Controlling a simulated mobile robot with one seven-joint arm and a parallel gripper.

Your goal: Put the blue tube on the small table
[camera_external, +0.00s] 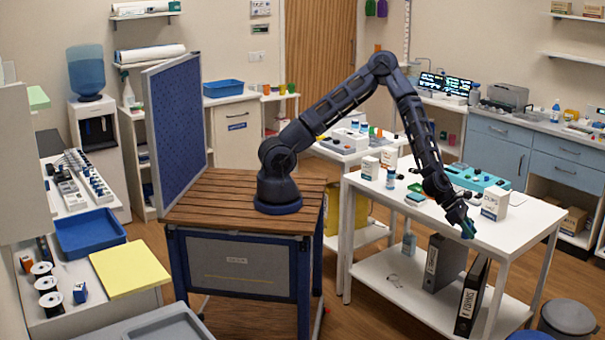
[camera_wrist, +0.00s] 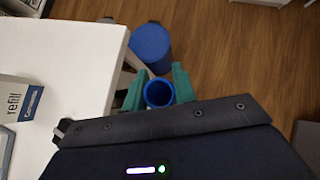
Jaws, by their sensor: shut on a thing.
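The blue tube (camera_wrist: 158,94) is upright between the green fingers of my gripper (camera_wrist: 157,90) in the wrist view, its open end facing the camera. My gripper is shut on it. In the external view my gripper (camera_external: 466,228) hangs at the front edge of the white table (camera_external: 400,240); the tube cannot be made out there. In the wrist view the white table (camera_wrist: 85,50) lies to the left, and my gripper is just off its edge, with floor beyond. I cannot tell which surface is the small table; a smaller white table (camera_external: 345,152) stands behind.
A white box (camera_external: 495,203), a teal rack (camera_external: 476,179) and small bottles stand on the white table. Black binders (camera_external: 470,298) stand on its lower shelf. A blue round object (camera_wrist: 150,44) and a grey bin (camera_external: 567,320) are near its front right. Open floor lies beyond.

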